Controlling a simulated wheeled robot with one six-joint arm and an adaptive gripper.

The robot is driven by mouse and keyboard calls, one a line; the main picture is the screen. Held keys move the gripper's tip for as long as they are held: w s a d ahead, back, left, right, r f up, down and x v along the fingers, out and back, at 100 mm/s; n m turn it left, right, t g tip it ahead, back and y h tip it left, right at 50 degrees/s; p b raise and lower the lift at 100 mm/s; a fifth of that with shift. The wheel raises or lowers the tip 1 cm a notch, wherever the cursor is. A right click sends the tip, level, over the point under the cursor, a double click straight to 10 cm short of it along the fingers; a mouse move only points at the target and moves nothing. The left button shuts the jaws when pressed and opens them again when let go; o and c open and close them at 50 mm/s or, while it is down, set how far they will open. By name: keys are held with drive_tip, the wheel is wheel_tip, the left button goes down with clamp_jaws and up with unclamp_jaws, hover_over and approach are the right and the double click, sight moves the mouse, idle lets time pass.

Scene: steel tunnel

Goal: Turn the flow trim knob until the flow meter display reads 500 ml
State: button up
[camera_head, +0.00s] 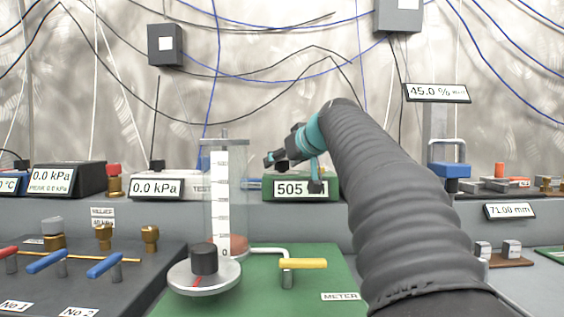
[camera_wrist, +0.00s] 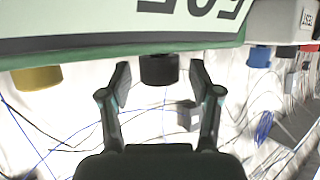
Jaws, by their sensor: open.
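The flow meter is a green box (camera_head: 268,196) at the back of the bench, and its display (camera_head: 288,189) reads 505, with the end partly covered by my gripper. In the wrist view the display (camera_wrist: 190,10) is upside down and cut off. A black knob (camera_wrist: 158,70) stands on top of this box and looks like the flow trim knob. My gripper (camera_wrist: 160,82) is open, with one finger on each side of the knob and gaps visible. In the head view my gripper (camera_head: 293,166) is over the box and the knob is hidden or unclear.
A clear graduated column (camera_head: 221,190) stands left of the box. In front are another black knob (camera_head: 204,259) on a round dial and a yellow lever (camera_head: 303,263) on a green plate. A brass-coloured fitting (camera_wrist: 38,78) is beside the knob.

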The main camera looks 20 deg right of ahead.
drive_tip(key=shift+w, duration=0.1)
drive_tip(key=c, duration=1.1)
drive_tip(key=shift+d+f+n+y, duration=0.15)
drive_tip(key=shift+n+y, duration=0.55)
drive_tip(key=shift+y, duration=0.1)
drive_tip(key=shift+c, duration=0.2)
drive_tip(key=shift+n+g+y, duration=0.5)
drive_tip(key=shift+n+y, duration=0.3)
drive_tip(key=shift+y, duration=0.1)
drive_tip(key=o, duration=1.1)
drive_tip(key=shift+o, duration=0.2)
